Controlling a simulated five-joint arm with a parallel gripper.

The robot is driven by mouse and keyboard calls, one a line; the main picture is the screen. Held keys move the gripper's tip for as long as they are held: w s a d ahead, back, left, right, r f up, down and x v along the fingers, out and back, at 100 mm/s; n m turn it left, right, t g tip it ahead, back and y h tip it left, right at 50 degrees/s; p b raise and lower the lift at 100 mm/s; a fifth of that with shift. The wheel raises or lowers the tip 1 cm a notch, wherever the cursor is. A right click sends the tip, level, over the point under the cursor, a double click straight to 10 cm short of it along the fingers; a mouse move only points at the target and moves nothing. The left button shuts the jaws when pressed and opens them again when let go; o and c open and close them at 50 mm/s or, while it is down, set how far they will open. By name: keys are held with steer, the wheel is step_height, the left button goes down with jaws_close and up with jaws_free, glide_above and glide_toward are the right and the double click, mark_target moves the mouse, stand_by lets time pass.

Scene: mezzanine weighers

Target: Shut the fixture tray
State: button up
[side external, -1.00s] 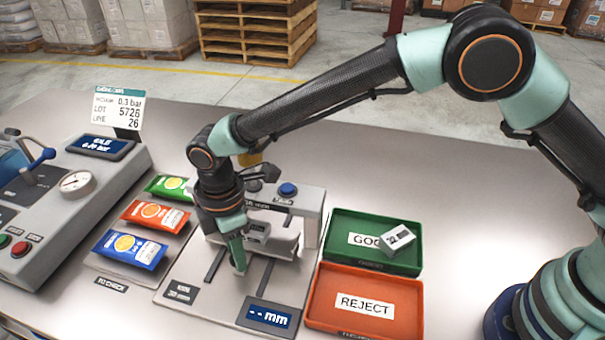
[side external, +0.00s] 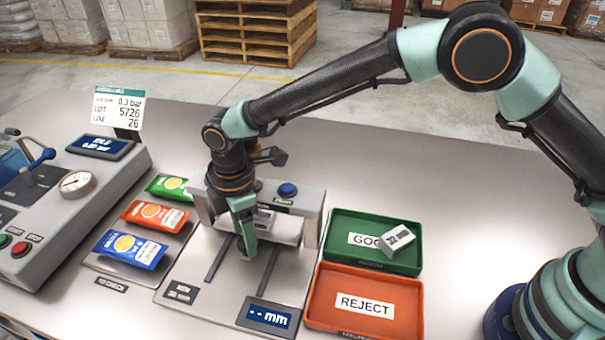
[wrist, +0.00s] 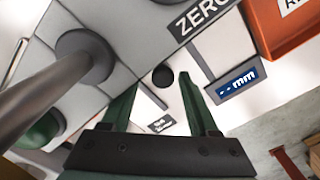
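The fixture tray (side external: 281,231) is a pale grey sliding piece on the measuring fixture. It sits at the back of two dark rail slots, partly under the fixture's bridge (side external: 311,204). My gripper (side external: 249,247) points down at the tray's front left, close against it; I cannot tell whether they touch. My wrist and fingers hide the tray's left part in the side view.
A green GOOD bin (side external: 345,222) holding a small block and an orange REJECT bin (side external: 412,310) stand to the right. Several colored pouches (side external: 131,247) lie to the left, beside a grey gauge machine (side external: 110,168). The fixture's display (side external: 268,316) is in front.

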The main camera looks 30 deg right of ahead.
stand_by(0.3)
step_height(320, 180, up, 12)
stand_by(0.5)
